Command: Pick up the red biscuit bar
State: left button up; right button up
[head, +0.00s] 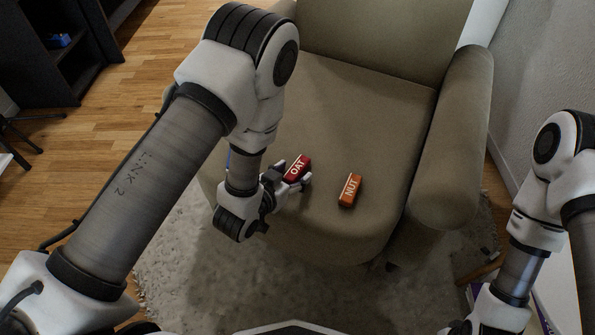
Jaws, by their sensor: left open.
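The red biscuit bar (298,167), lettered OAT, lies on the seat of the beige armchair (365,105). My left gripper (293,178) is open at the bar, with its fingers around the bar's near end. Whether the fingers touch the bar cannot be told. An orange bar (350,190), lettered NUT, lies on the seat to the right of the red one, apart from it. My right arm shows at the right edge, but its gripper fingers are not visible.
The chair's right armrest (455,140) rises beside the seat. A grey wall (545,70) stands at the right. A dark shelf (65,50) is at the far left on the wooden floor (150,60). A pale rug (270,285) lies below the chair.

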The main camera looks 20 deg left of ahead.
pick_arm(q)
jog(key=c, duration=1)
jog(key=shift+r, duration=0.1)
